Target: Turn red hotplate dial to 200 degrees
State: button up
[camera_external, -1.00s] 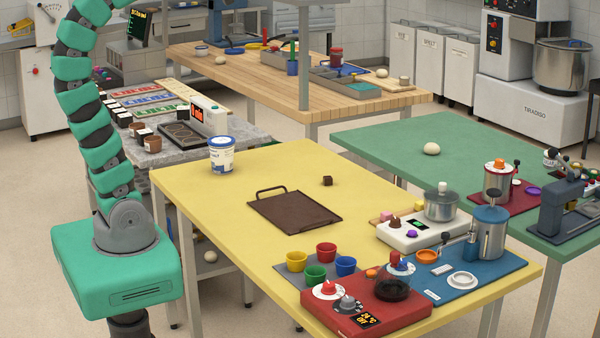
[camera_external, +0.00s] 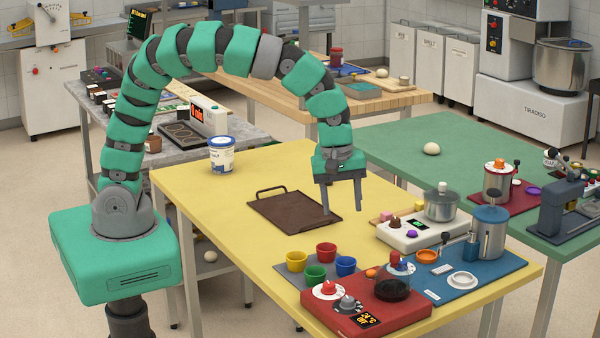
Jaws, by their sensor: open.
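The red hotplate (camera_external: 408,310) sits at the front corner of the yellow table. On its top left is a red dial (camera_external: 328,287) on a white disc, with a grey dial (camera_external: 347,303) next to it. A small display (camera_external: 367,320) glows orange; its digits are too small to read surely. My gripper (camera_external: 342,212) points down, open and empty, above the right side of the brown tray. It is apart from the hotplate, behind the dials. The small dark cube seen earlier is hidden behind it.
Red, yellow, green and blue cups (camera_external: 326,254) stand on a grey mat just behind the hotplate. A white scale (camera_external: 415,233) with a metal pot and a blue mat (camera_external: 468,275) with a steel canister are to the right. The brown tray (camera_external: 275,207) lies mid-table.

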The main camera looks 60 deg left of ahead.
jog(key=n+g, duration=0.1)
send_near(329, 283)
jog(key=shift+y, duration=0.3)
jog(key=f, duration=0.3)
jog(key=f+p, duration=0.1)
jog(key=f, duration=0.4)
jog(key=shift+d+f, duration=0.3)
jog(key=shift+f, duration=0.1)
jog(key=shift+c, duration=0.3)
jog(key=c, duration=0.9)
